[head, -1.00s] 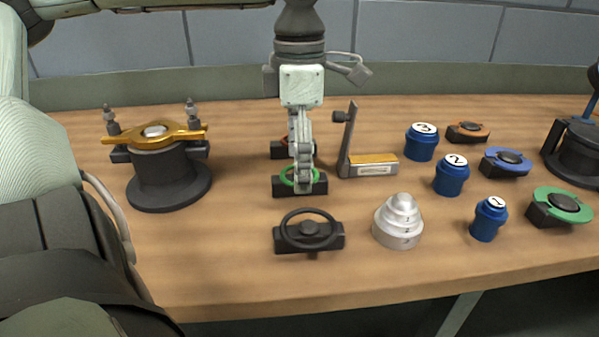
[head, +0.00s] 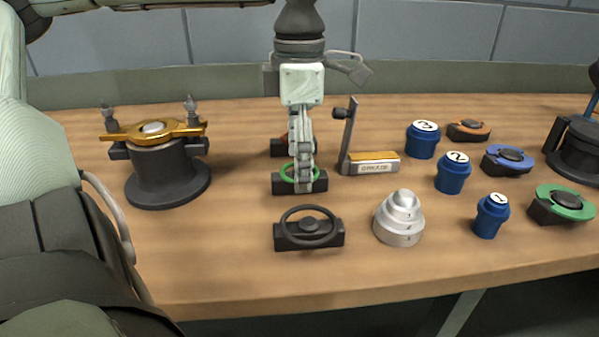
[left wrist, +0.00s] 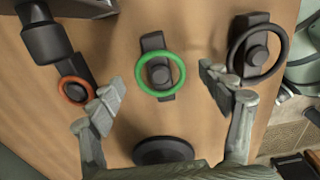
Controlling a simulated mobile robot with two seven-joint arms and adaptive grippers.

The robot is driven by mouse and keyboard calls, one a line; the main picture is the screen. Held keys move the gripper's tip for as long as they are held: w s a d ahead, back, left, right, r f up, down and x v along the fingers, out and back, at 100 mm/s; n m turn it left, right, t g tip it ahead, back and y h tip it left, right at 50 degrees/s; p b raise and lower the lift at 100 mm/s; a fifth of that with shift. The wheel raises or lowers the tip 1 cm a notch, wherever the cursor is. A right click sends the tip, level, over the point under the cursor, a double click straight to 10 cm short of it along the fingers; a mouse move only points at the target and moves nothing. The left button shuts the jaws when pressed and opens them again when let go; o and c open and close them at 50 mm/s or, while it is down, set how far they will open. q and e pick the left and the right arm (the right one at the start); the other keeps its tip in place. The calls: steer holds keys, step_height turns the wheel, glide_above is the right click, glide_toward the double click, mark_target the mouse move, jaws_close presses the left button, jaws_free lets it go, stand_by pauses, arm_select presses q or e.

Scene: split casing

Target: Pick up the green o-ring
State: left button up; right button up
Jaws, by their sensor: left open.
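The green o-ring (head: 284,174) sits on a dark block holder (head: 320,186), in the middle of a row of three ring holders. In the left wrist view the green o-ring (left wrist: 140,76) lies around a dark round post, between my fingertips in the picture. My left gripper (head: 304,186) points down over this holder and hides part of the ring. In the left wrist view the left gripper (left wrist: 162,80) has its fingers spread to either side of the ring, with nothing between them held. My right gripper is not in view.
A black ring (head: 284,232) on its holder is in front, and an orange-red ring (left wrist: 64,96) is behind. An upright-armed bracket (head: 349,135), a silver stepped cone (head: 399,222) and blue numbered cylinders (head: 452,178) stand right. A gold-topped pedestal (head: 165,180) stands left.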

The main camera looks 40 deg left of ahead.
arm_select(q)
steer(key=shift+c, duration=0.3)
steer(key=c, duration=0.8)
